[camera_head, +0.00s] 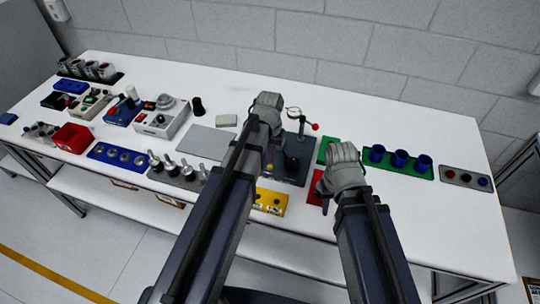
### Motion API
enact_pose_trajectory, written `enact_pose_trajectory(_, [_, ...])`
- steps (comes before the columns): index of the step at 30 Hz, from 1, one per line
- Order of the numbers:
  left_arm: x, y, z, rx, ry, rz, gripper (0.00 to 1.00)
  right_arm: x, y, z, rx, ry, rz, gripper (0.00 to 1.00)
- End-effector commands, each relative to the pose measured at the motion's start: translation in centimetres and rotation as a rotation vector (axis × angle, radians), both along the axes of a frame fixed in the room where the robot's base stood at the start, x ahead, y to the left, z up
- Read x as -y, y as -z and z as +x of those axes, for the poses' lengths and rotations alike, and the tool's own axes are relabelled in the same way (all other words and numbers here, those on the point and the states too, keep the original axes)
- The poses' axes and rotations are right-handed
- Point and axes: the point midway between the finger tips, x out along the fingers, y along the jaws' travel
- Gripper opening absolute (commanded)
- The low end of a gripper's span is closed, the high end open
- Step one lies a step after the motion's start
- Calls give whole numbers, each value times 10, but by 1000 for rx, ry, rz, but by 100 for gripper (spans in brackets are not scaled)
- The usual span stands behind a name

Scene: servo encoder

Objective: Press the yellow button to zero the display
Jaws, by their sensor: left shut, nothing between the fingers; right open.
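No yellow button or display can be made out for certain at this size. A yellow block (270,201) with small dark details on top sits near the table's front edge, partly hidden by my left arm. My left gripper (277,137) is shut and empty, above the dark plate (297,176) at mid-table, beyond the yellow block. My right gripper (323,198) is open and empty, to the right of the yellow block, over a red pad (314,187). A round dial gauge (293,113) on a stand with a red knob (315,127) is just right of my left gripper.
The white table (440,225) is clear at its front right. A green tray (397,164) with blue cups and a grey box (466,178) with coloured buttons lie to the right. Several devices, a red bin (73,138) and a row of upright levers (176,172) fill the left.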

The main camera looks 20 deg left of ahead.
Motion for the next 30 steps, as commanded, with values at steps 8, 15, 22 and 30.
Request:
enact_pose_trajectory(8, [-1, -54, 2, 1, 0, 2, 0, 0, -54, 0, 0, -2, 0, 41])
enact_pose_trajectory(15, [-1, -87, 2, 1, -1, 2, 0, 0, -87, 0, 0, 1, 1, 41])
enact_pose_trajectory(22, [-1, -97, 3, 1, -1, 2, 0, 0, -97, 0, 0, 5, 1, 41])
enact_pose_trajectory(30, [-1, -96, 3, 1, -1, 2, 0, 0, -96, 0, 0, 5, 1, 41])
